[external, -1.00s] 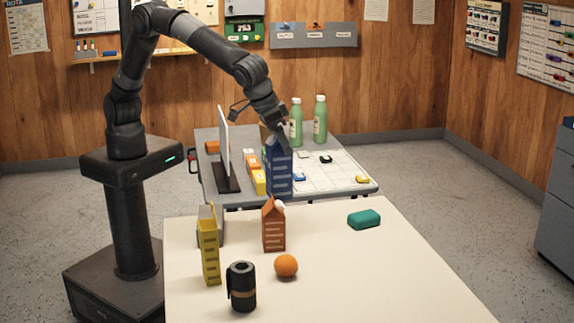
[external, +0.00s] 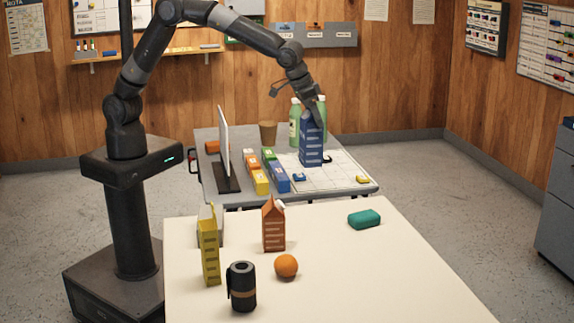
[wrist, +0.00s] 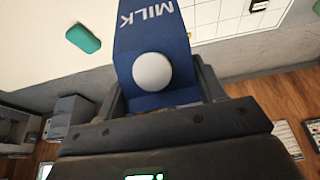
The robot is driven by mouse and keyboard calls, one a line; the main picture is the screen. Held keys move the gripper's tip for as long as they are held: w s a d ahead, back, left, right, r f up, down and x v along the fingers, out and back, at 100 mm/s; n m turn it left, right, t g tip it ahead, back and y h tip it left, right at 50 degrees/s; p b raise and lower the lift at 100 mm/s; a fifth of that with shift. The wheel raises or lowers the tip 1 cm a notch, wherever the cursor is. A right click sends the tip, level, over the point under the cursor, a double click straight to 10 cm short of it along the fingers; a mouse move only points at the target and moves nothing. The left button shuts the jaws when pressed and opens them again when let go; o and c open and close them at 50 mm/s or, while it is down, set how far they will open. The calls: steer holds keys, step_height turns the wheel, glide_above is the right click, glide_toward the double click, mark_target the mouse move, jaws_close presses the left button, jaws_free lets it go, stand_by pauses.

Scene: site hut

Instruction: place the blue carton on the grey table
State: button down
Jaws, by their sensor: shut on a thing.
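The blue carton (external: 311,143) is upright in my gripper (external: 312,112), over the right part of the grey table (external: 235,200) in the external view. I cannot tell whether its base touches the table. In the wrist view the carton (wrist: 150,50) shows "MILK" and a white round cap, with my gripper's fingers (wrist: 160,95) on both sides of it. My gripper is shut on the carton.
Green bottles (external: 295,125) stand close behind the carton. A white grid board (external: 335,178) with small magnets lies on the grey table. Coloured blocks (external: 270,170), a brown cup (external: 268,133) and an upright white panel (external: 223,145) stand left. The cream table (external: 400,270) is in front.

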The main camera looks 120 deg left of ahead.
steer(key=s+a+f, duration=0.1)
steer(key=a+f, duration=0.4)
steer(key=a, duration=0.4)
steer(key=s+a+f, duration=0.1)
steer(key=a+f, duration=0.4)
steer(key=a, duration=0.4)
steer(key=shift+f, duration=0.3)
steer(key=shift+s+d+f, duration=0.1)
steer(key=shift+f, duration=0.1)
steer(key=shift+c, duration=1.6)
jaws_free()
steer(key=v, duration=1.2)
steer(key=shift+r, duration=0.2)
